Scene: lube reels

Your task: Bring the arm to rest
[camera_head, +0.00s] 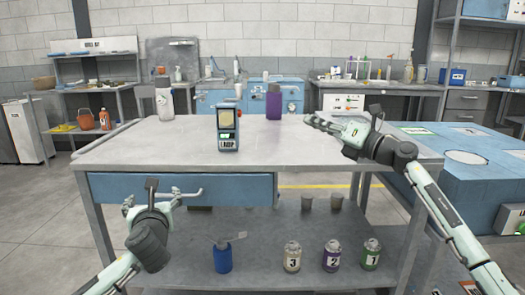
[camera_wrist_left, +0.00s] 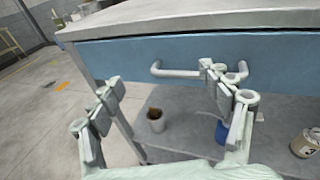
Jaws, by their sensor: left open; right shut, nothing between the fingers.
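My left gripper (camera_head: 150,204) is open and empty in front of the blue drawer (camera_head: 232,188) under the worktable. In the left wrist view its two fingers (camera_wrist_left: 165,98) stand apart, and the right finger overlaps the drawer handle (camera_wrist_left: 185,72) in the picture. I cannot tell whether they touch. My right gripper (camera_head: 313,121) is shut and empty, over the right part of the grey tabletop (camera_head: 290,155). Its arm reaches in from the lower right, past the table's right edge. I cannot tell its exact height above the top.
A labelled device (camera_head: 228,130), a purple bottle (camera_head: 273,105) and a white bottle (camera_head: 164,105) stand on the table. The lower shelf holds a blue can (camera_head: 222,258), numbered cans (camera_head: 331,257) and small cups (camera_head: 307,202). A blue bench (camera_head: 460,175) stands at the right.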

